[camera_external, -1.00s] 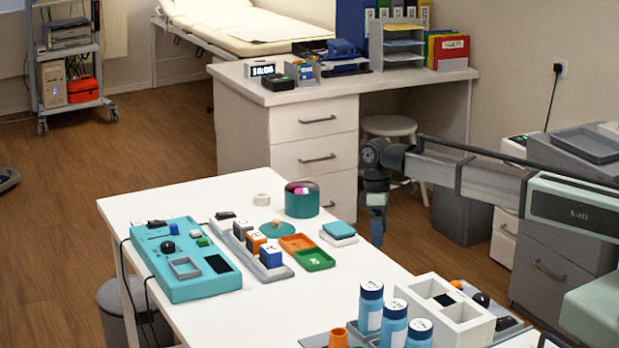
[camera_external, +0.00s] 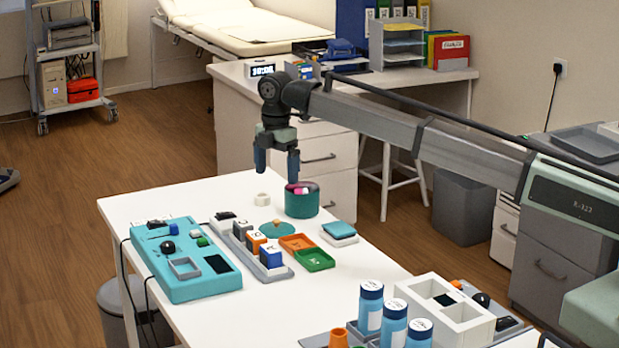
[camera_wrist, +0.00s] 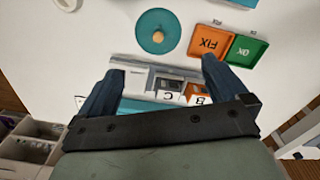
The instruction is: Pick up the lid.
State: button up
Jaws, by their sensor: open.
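The lid is a flat teal disc with a small orange knob (camera_external: 277,229), lying on the white table beside the orange tray. In the wrist view the lid (camera_wrist: 158,32) lies beyond my fingertips, near the top of the picture. A round teal pot (camera_external: 302,203) with pink contents stands just behind the lid and has no cover on it. My gripper (camera_external: 277,163) points down, high above the table at its far side. In the wrist view my gripper (camera_wrist: 163,68) has its two dark blue fingers wide apart with nothing held between them.
A grey rack (camera_external: 250,247) of labelled blocks stands left of the lid. An orange tray (camera_external: 297,243) and green tray (camera_external: 314,260) lie to its right. A white roll (camera_external: 262,199) stands near the pot.

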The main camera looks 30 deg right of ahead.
send_over(277, 220)
notch_tip(277, 220, down, 8)
jog(key=shift+s+a+r, duration=0.1)
jog(key=shift+s+r, duration=0.05)
jog(key=shift+r, duration=0.1)
jog(key=shift+f, duration=3.1)
jog(key=c, duration=1.1)
